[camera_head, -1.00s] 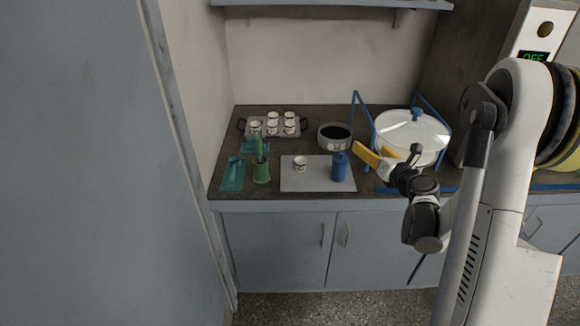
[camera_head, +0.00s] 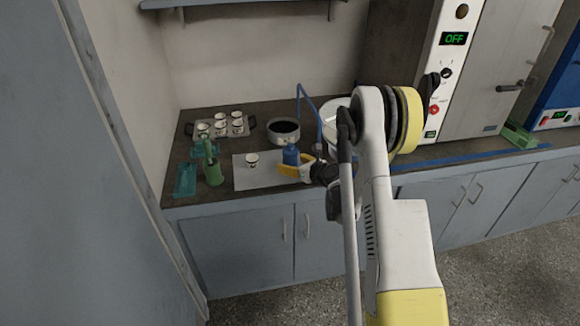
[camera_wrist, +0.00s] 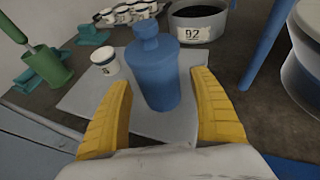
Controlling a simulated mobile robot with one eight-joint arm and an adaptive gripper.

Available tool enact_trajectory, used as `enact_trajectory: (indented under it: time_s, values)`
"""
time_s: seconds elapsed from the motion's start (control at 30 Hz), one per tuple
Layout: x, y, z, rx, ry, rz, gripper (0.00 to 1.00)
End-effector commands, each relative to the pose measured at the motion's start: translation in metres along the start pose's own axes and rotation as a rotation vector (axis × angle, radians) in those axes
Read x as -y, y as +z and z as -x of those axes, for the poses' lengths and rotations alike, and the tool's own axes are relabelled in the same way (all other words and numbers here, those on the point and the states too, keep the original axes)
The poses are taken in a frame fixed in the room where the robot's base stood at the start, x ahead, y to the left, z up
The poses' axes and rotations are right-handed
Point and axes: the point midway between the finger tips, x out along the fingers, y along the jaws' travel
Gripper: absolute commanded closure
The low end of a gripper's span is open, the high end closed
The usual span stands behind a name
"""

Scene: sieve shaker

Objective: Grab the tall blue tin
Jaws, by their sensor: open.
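The tall blue tin (camera_head: 291,154) stands upright on a light grey mat (camera_head: 247,180) on the counter. In the wrist view the blue tin (camera_wrist: 155,72) has a narrower knob-like top and stands between and a little beyond my yellow fingers. My gripper (camera_wrist: 165,115) is open, with one finger on each side of the tin and gaps showing. In the head view my gripper (camera_head: 290,170) is at the tin's near right side, and its fingers partly cover the tin's lower part.
A small white cup (camera_wrist: 104,62) stands on the mat left of the tin. A labelled grey pan (camera_wrist: 198,22) is behind it. A green container (camera_wrist: 45,66) is at left. A blue upright bar (camera_wrist: 264,45) and a white pot (camera_wrist: 302,68) are at right.

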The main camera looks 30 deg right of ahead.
Motion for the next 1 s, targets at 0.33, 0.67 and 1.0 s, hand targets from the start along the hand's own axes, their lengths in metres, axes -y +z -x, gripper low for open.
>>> enact_trajectory:
  time_s: [0.33,0.67,1.0]
  values:
    - [-0.0006,0.0010,-0.0122,0.000,0.000,0.000,0.28]
    - [-0.0006,0.0010,-0.0120,0.000,0.000,-0.001,0.87]
    - [-0.0006,0.0045,-0.0106,0.000,0.000,-0.001,0.87]
